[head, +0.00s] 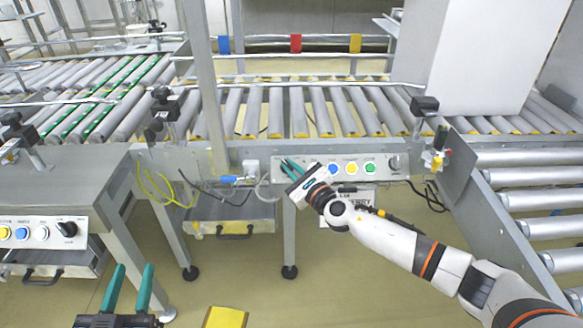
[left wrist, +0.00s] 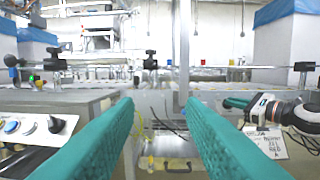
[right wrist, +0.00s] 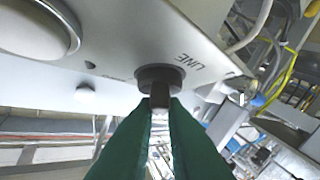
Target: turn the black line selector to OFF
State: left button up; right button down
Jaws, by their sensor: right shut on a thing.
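The black line selector (right wrist: 158,75) sits on a light grey panel, beside the printed word LINE, in the right wrist view. My right gripper (right wrist: 160,106) is shut on the selector's handle, with a green finger on each side. The OFF mark and the selector's setting cannot be made out. In the head view my right gripper (head: 292,168) is at the left end of the middle control panel (head: 312,162) and hides the selector. My left gripper (head: 133,275) is open and empty, low at the left; its spread fingers show in the left wrist view (left wrist: 160,108).
Blue, yellow and green buttons (head: 351,168) and another dark knob (head: 394,162) are on the middle panel. A second panel with a black knob (head: 66,229) is at the left. Roller conveyors (head: 300,105) lie behind. Cables (head: 165,190) hang left of the right gripper.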

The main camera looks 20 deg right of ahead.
jog(key=m+h, duration=0.1)
jog(key=m+t+h, duration=0.1)
jog(key=m+h, duration=0.3)
jog(key=shift+a+f+t, duration=0.15)
jog(key=shift+a+t, duration=0.2)
jog(key=shift+t, duration=0.05)
jog(key=m+h, duration=0.3)
jog(key=shift+a+m, duration=0.1)
jog(key=shift+m, duration=0.2)
pick_arm(q)
jog(key=shift+s+d+r+t+b, duration=0.15)
jog(key=shift+r+t+b, duration=0.25)
jog(key=shift+r+t, duration=0.5)
pick_arm(e)
jog(key=shift+m+h, duration=1.4)
pick_arm(q)
jog(key=shift+r, duration=0.15)
pick_arm(e)
jog(key=c, duration=1.5)
grip_release()
